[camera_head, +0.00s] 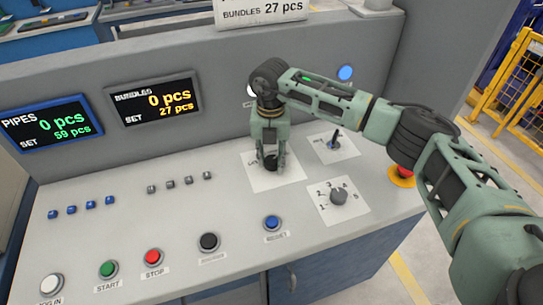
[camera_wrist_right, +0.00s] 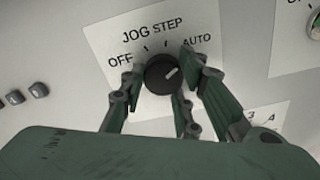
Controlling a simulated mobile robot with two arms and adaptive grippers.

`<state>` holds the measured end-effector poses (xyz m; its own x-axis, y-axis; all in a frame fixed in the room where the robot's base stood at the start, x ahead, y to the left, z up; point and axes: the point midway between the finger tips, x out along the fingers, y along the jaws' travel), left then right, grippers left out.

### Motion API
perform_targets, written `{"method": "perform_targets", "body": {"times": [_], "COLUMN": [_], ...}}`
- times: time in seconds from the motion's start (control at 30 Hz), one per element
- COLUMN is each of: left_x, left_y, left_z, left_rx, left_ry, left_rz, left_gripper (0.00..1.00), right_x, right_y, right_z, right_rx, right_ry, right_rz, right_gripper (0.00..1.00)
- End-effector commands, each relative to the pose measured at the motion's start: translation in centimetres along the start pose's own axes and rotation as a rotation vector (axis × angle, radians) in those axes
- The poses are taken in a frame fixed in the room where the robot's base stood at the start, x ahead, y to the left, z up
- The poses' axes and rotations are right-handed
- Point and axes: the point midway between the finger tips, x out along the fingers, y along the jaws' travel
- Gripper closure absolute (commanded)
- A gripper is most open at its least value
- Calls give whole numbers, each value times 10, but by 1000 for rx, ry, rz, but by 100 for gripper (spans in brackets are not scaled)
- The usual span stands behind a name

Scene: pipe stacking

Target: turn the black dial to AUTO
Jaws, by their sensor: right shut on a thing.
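The black dial (camera_wrist_right: 160,76) sits on a white plate with the labels OFF, JOG, STEP and AUTO in the right wrist view. Its light pointer mark slants to the upper right, toward the AUTO side; I cannot tell if it lines up exactly. My right gripper (camera_wrist_right: 163,80) points down at the panel and is shut on the dial, one finger on each side. In the head view the right gripper (camera_head: 270,162) stands over the plate (camera_head: 260,181) and partly covers the dial (camera_head: 271,163). My left gripper is not in view.
A numbered selector knob (camera_head: 338,196) and a small lever switch (camera_head: 334,139) are close to the right. A red emergency button (camera_head: 403,172) is under my right arm. Push buttons, such as the blue one (camera_head: 272,223), line the front. Two display screens (camera_head: 152,100) stand at the back left.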

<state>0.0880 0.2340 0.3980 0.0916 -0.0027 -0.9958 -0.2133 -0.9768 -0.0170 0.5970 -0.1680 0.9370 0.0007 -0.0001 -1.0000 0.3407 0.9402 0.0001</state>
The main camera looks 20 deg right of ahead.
Motion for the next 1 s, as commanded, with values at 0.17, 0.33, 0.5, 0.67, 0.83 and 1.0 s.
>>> {"method": "perform_targets", "body": {"times": [0.17, 0.33, 0.5, 0.67, 0.83, 1.0], "left_x": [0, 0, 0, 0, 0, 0], "left_y": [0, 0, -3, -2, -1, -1], "left_z": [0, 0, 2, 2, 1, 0], "left_rx": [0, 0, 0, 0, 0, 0], "left_ry": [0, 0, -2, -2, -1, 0], "left_rz": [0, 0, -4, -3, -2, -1], "left_gripper": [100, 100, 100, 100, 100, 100], "right_x": [3, 2, 0, -15, -50, -85], "right_y": [3, 2, 1, 2, 2, 3], "right_z": [-4, -2, -1, 0, 0, -1], "right_rx": [-4, -3, -2, -1, -3, -4], "right_ry": [10, 6, 3, 0, -1, 1], "right_rz": [3, 2, 2, 3, 4, 3], "right_gripper": [59, 55, 55, 55, 55, 55]}}
